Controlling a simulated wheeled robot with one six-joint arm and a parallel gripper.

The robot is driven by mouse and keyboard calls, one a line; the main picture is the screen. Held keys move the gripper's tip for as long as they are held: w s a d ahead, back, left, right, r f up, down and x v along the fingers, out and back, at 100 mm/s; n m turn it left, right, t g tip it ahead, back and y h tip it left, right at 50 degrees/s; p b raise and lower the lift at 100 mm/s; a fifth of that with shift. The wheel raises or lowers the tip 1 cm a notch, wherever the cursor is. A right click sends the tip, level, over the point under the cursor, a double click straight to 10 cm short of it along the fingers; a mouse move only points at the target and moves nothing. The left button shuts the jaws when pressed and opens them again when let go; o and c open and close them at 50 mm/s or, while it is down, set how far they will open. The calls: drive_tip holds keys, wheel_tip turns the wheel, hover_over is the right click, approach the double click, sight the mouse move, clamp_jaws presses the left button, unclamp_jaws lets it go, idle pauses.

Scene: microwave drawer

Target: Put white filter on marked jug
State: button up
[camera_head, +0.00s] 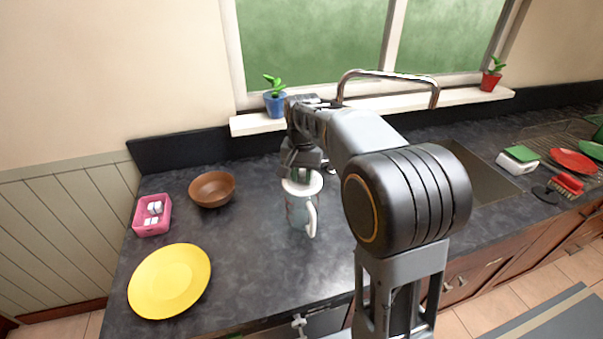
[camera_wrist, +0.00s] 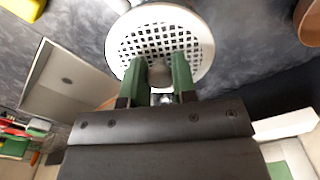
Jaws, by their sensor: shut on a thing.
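The white filter (camera_wrist: 160,42) is a round disc with a grid of square holes and a knob in its middle. My gripper (camera_wrist: 160,82) is shut on that knob with its green fingers. In the head view the filter (camera_head: 302,187) lies level at the mouth of the jug (camera_head: 298,213), under my gripper (camera_head: 302,172). The jug is pale with reddish marks and a white handle on its right, and stands upright on the counter. I cannot tell whether the filter rests on the rim or hovers just above it. The filter hides the jug's mouth.
A brown bowl (camera_head: 212,189), a pink box (camera_head: 152,215) with white pieces and a yellow plate (camera_head: 170,281) stand left on the dark counter (camera_head: 245,265). The tap (camera_head: 388,75) and sink (camera_head: 482,180) are behind and right of my arm. A blue-potted plant (camera_head: 275,103) stands on the sill.

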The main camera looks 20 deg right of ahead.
drive_tip(key=shift+f, duration=0.4)
idle(1.2)
drive_tip(key=o, duration=1.5)
drive_tip(key=shift+c, duration=0.2)
drive_tip(key=shift+r, duration=0.1)
drive_tip(key=shift+r+p, duration=3)
drive_tip(key=shift+r, duration=0.45)
